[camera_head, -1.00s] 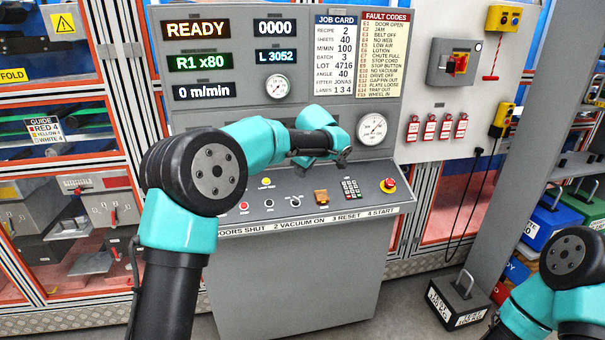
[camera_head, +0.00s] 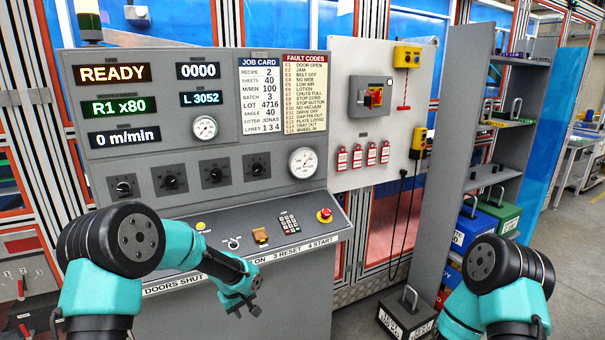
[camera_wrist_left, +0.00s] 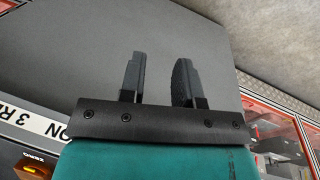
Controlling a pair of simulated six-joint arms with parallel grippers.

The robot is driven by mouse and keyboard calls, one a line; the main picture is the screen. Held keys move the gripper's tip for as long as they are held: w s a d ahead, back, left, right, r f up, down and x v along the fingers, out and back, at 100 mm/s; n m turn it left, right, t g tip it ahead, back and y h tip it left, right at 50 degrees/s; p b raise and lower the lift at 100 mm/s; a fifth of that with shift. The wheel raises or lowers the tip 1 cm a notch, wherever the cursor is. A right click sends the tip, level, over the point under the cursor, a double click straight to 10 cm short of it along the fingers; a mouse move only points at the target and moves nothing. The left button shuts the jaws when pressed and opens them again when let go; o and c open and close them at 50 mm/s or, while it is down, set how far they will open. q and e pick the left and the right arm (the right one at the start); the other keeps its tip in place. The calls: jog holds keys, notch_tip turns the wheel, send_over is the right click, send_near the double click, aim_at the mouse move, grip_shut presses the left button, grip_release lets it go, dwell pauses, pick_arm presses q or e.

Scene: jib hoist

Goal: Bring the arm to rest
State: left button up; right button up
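My left arm comes in from the lower left of the head view. Its gripper (camera_head: 250,297) hangs low in front of the grey console's (camera_head: 300,290) front face, below the sloped button panel. In the left wrist view the two dark fingers of the left gripper (camera_wrist_left: 159,80) stand apart with nothing between them, against a plain grey surface. Of my right arm, only teal and black links show at the lower right of the head view. Its gripper is out of the picture.
The sloped panel carries a red stop button (camera_head: 325,215), a keypad (camera_head: 289,222) and an orange switch (camera_head: 260,236). A labelled block with a handle (camera_head: 406,316) stands on the floor right of the console. A grey shelf unit (camera_head: 447,150) is at the right.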

pick_arm(q)
jog(key=s+a+f+m, duration=0.1)
jog(key=s+f, duration=0.5)
jog(key=s, duration=0.4)
jog(key=s+a+f+m+h, duration=0.1)
jog(key=s+f+m, duration=0.1)
jog(key=s+f, duration=0.4)
jog(key=s+a+f+m+g+h, duration=0.1)
jog(key=s+f, duration=0.5)
jog(key=s, duration=0.8)
jog(key=shift+s+a+m, duration=0.35)
jog(key=shift+a+m, duration=0.15)
jog(key=shift+m, duration=0.1)
